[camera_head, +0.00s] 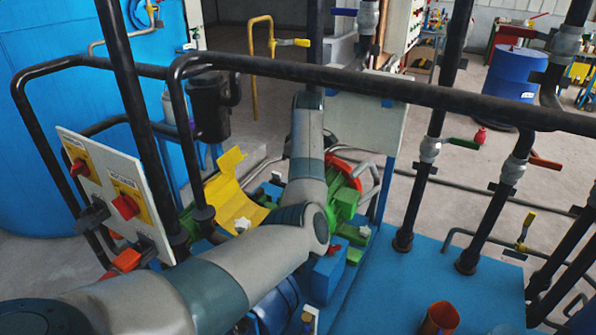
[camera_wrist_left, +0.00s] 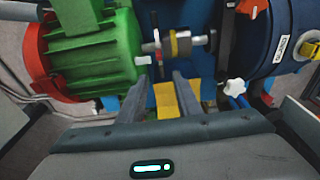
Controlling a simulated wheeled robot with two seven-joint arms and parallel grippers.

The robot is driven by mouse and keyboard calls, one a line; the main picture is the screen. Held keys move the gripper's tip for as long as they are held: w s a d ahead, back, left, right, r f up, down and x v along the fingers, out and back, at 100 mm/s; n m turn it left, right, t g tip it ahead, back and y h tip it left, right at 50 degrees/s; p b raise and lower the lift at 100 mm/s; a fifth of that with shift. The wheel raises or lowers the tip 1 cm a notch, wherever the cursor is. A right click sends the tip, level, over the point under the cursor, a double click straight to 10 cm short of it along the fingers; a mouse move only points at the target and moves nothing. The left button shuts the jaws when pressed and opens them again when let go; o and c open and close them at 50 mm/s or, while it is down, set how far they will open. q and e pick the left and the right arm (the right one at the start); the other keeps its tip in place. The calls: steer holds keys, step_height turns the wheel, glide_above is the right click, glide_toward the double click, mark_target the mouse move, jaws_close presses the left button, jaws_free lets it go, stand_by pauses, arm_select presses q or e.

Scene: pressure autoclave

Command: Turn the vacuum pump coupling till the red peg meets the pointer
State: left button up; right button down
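In the left wrist view the coupling (camera_wrist_left: 180,44) sits on the shaft between the green motor (camera_wrist_left: 95,50) and a dark blue pump body (camera_wrist_left: 275,40). It has a yellowish band and metal ends. A small reddish mark (camera_wrist_left: 157,40) shows at its motor side; I cannot tell for sure that it is the peg. A small white piece (camera_wrist_left: 143,60) lies beside it, perhaps the pointer. My left gripper (camera_wrist_left: 173,78) is open, its two fingers apart just below the coupling, with nothing seen between them. In the head view my left arm hides the coupling. My right gripper is not in view.
A raised yellow guard (camera_head: 232,190) stands left of my arm. Black rails (camera_head: 330,76) cross in front. A switch panel (camera_head: 118,190) is at left. Pipes with valves (camera_head: 513,170) stand at right on the blue base (camera_head: 440,262), with an orange cup (camera_head: 440,318).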

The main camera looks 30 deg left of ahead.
arm_select(q)
steer(key=r, duration=0.4)
steer(key=shift+d+r+b, duration=0.2)
steer(key=shift+b, duration=0.1)
steer(key=shift+s+f, duration=0.1)
steer(key=shift+s, duration=0.05)
stand_by(0.3)
